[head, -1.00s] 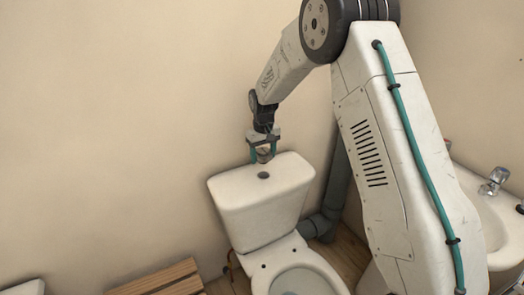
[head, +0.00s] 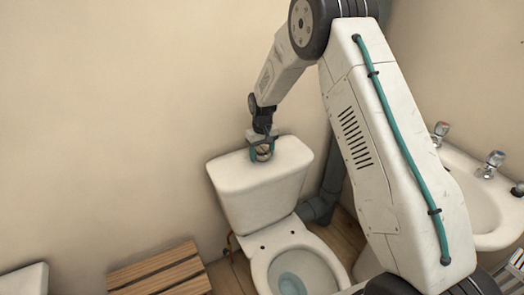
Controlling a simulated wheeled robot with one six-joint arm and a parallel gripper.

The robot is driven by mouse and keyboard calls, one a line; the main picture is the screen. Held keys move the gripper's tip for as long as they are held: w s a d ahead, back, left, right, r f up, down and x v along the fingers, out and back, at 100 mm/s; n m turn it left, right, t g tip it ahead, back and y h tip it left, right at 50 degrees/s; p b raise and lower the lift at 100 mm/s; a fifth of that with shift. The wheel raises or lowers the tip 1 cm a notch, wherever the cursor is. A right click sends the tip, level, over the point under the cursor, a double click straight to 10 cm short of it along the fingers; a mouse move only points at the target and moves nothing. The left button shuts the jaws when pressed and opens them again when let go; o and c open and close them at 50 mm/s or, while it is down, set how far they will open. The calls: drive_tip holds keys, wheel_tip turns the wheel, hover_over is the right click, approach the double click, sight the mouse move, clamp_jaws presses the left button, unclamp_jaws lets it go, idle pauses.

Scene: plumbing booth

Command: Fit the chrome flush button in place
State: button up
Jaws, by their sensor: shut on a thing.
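The white toilet cistern (head: 262,197) stands against the wall behind the open toilet bowl (head: 293,278). My gripper (head: 262,156) points down over the middle of the cistern lid (head: 226,171). Its teal fingers are shut on the small round chrome flush button (head: 263,151), which shows between them. The gripper and button now cover the dark hole in the lid. I cannot tell whether the button touches the lid or sits in the hole.
A slatted wooden bench (head: 158,272) is at the lower left. A grey waste pipe (head: 325,195) runs beside the cistern on the right. A white basin (head: 470,195) with chrome taps (head: 493,162) stands at the right. The wall left of the cistern is clear.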

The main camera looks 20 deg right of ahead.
drive_tip(key=shift+s+f, duration=0.2)
drive_tip(key=shift+f, duration=0.3)
drive_tip(key=shift+s+f, duration=0.2)
drive_tip(key=shift+f, duration=0.25)
idle(0.3)
drive_tip(key=o, duration=1)
drive_tip(key=shift+o, duration=0.2)
drive_tip(key=shift+w+r, duration=0.15)
drive_tip(key=shift+r, duration=0.2)
drive_tip(key=shift+o, duration=0.8)
wheel_tip(320, 180, up, 9)
drive_tip(key=shift+w, duration=0.15)
